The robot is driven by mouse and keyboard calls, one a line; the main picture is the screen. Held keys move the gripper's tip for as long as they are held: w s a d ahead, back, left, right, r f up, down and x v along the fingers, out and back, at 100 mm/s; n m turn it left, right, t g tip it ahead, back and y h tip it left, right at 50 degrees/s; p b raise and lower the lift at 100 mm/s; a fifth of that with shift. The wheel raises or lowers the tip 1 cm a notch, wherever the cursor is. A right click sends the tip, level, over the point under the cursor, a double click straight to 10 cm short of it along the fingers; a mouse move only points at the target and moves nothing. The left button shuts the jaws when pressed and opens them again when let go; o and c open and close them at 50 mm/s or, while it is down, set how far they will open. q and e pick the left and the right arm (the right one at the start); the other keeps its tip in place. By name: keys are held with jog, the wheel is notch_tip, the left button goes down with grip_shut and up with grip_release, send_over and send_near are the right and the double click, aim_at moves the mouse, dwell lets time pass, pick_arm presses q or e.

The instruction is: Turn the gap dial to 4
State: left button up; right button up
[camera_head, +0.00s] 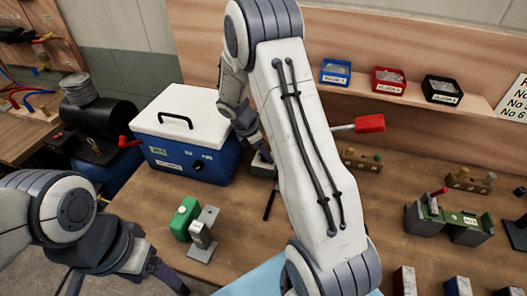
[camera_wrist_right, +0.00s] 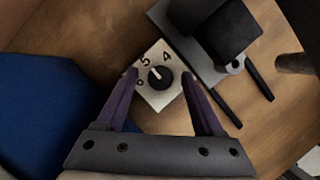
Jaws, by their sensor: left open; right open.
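In the right wrist view, the gap dial is a black round knob (camera_wrist_right: 160,77) on a pale square plate (camera_wrist_right: 158,98) marked 6, 5 and 4. Its white pointer line points up-left, at about the 5. My right gripper (camera_wrist_right: 158,80) is open, with one purple finger on each side of the dial plate; whether either touches it is not clear. In the head view, my right arm reaches over the bench and hides most of the dial area. My left gripper (camera_head: 130,281) is open and empty at the lower left.
A dark device (camera_wrist_right: 222,32) on a grey plate stands close to the dial. A blue box with a white lid (camera_head: 180,118) is left of my right arm. A green block (camera_head: 185,218) and grey stand (camera_head: 203,232) stand nearer. A shelf with bins (camera_head: 388,80) lies behind.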

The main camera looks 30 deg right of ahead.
jog(key=shift+d+f, duration=0.1)
jog(key=shift+f, duration=0.15)
grip_shut()
